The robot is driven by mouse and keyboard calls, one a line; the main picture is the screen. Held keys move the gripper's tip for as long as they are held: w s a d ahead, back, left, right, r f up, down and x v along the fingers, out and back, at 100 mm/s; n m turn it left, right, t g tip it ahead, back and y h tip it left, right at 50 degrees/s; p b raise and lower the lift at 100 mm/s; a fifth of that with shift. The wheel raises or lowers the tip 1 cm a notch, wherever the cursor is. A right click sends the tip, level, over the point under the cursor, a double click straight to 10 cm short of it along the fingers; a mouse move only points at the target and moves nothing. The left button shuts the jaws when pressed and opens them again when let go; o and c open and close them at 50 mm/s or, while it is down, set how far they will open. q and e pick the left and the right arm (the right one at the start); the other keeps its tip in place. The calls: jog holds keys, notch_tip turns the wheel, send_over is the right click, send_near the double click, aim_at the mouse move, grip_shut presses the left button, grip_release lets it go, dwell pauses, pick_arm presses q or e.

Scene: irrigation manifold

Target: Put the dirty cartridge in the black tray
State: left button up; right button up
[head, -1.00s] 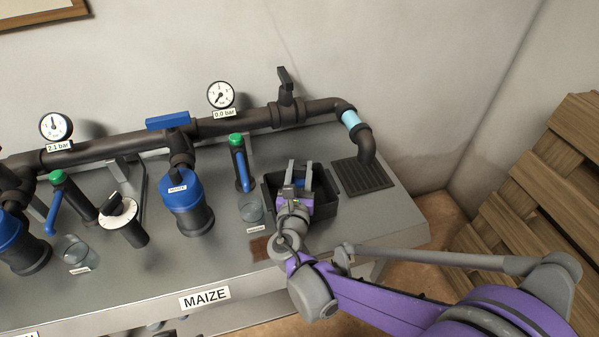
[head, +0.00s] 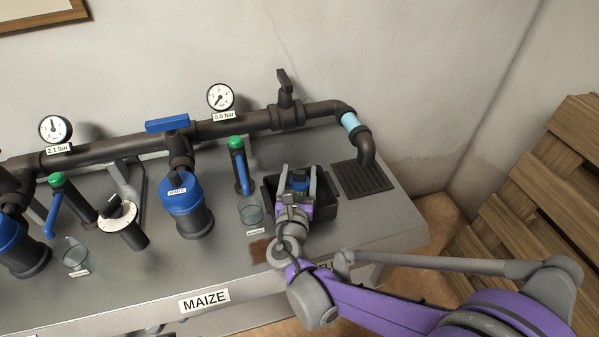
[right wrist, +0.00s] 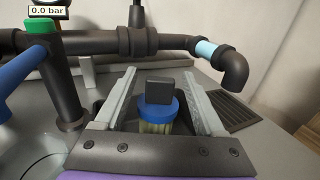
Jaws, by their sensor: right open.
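The black tray (head: 328,207) stands on the bench at the right. My right gripper (head: 298,173) is above and over the front part of the tray, with its fingers spread apart. A cartridge with a blue cap (head: 300,184) and a dark knob is between the open fingers, at the tray. In the right wrist view the cartridge (right wrist: 158,109) has a dull yellowish body below its blue cap, and gaps show between it and both fingers. Its lower end is hidden by my gripper. My left gripper is not in view.
A dark drain grate (head: 362,178) lies right of the tray, under a bent pipe outlet. A glass cup (head: 250,211) and a green-topped tap (head: 237,158) stand left of it. A blue filter housing (head: 187,204) stands farther left. A pallet (head: 540,210) leans at the right.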

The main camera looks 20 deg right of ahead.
jog(key=v, duration=1.1)
jog(key=s+d+f+m+g, duration=0.1)
jog(key=d+m, duration=0.1)
jog(key=m, duration=0.1)
jog(key=s+d+f+m+g, duration=0.1)
jog(key=d+f+m+g, duration=0.1)
jog(key=d+m, duration=0.1)
jog(key=s+d+f+m+g+h, duration=0.1)
jog(key=d+f+m+g, duration=0.1)
jog(key=d+m, duration=0.1)
jog(key=shift+s+d+p, duration=0.2)
jog(key=shift+s+p, duration=0.15)
jog(key=shift+s, duration=0.05)
jog(key=s+d+f+m+g+y, duration=0.2)
jog(key=s+d+f+m+g, duration=0.15)
jog(key=s+m, duration=0.4)
jog(key=s+a+f+m+g+y, duration=0.2)
jog(key=s+m, duration=0.5)
jog(key=m, duration=0.8)
jog(key=a+g+y, duration=0.1)
jog(key=a+y, duration=0.1)
jog(key=y, duration=0.1)
jog(key=shift+a+f+g, duration=0.35)
jog(key=shift+f, duration=0.05)
